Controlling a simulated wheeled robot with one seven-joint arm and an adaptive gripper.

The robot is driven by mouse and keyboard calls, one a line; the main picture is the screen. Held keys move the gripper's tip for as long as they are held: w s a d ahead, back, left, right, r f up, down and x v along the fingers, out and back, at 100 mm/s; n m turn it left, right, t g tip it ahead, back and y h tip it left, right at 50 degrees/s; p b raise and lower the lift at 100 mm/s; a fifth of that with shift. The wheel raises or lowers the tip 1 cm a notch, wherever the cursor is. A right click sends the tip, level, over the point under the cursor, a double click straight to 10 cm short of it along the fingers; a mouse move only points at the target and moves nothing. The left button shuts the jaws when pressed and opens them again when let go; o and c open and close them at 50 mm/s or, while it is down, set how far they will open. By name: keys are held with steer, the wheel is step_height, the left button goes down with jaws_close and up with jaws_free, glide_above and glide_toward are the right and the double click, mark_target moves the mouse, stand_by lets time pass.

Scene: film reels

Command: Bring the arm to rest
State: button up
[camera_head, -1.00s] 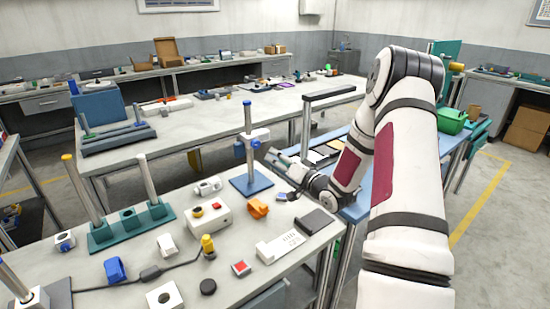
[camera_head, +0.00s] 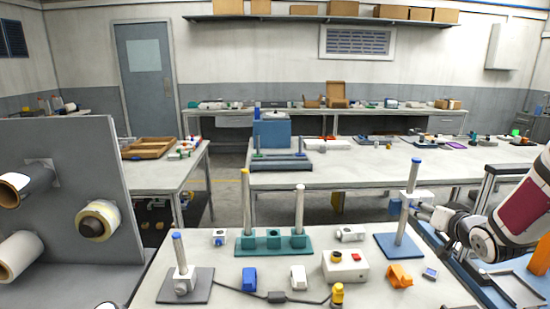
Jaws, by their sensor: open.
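My white arm with a dark red panel (camera_head: 522,212) enters from the right edge. Its wrist bends down and left over the right end of the near bench. My gripper (camera_head: 424,211) points left, close to the post stand (camera_head: 398,246) with a blue base and a white block on its post. The gripper is open and I see nothing held in it. It is small here, and I cannot tell whether it touches the stand.
A grey panel (camera_head: 75,150) with several rolls on spindles stands at left. The near bench (camera_head: 215,252) bears a teal stand (camera_head: 273,243) with upright posts, a white button box (camera_head: 345,267) and an orange part (camera_head: 399,275). Open floor (camera_head: 228,190) shows behind it.

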steer(key=s+a+r+n+g, duration=0.1)
steer(key=s+a+r+g, duration=0.1)
steer(key=s+a+r, duration=0.45)
steer(key=s+a+r+n+g+h, duration=0.1)
steer(key=s+a+g, duration=0.25)
steer(key=s, duration=0.55)
steer(key=s+a+r+n+g, duration=0.1)
steer(key=s+a+r, duration=0.2)
steer(key=s+a, duration=0.4)
steer(key=s+a+f+n+g+y, duration=0.1)
steer(key=s+a, duration=0.4)
steer(key=s, duration=1)
steer(key=shift+a+n+g+y, duration=0.2)
steer(key=shift+n+g+y, duration=0.25)
steer(key=shift+g, duration=0.5)
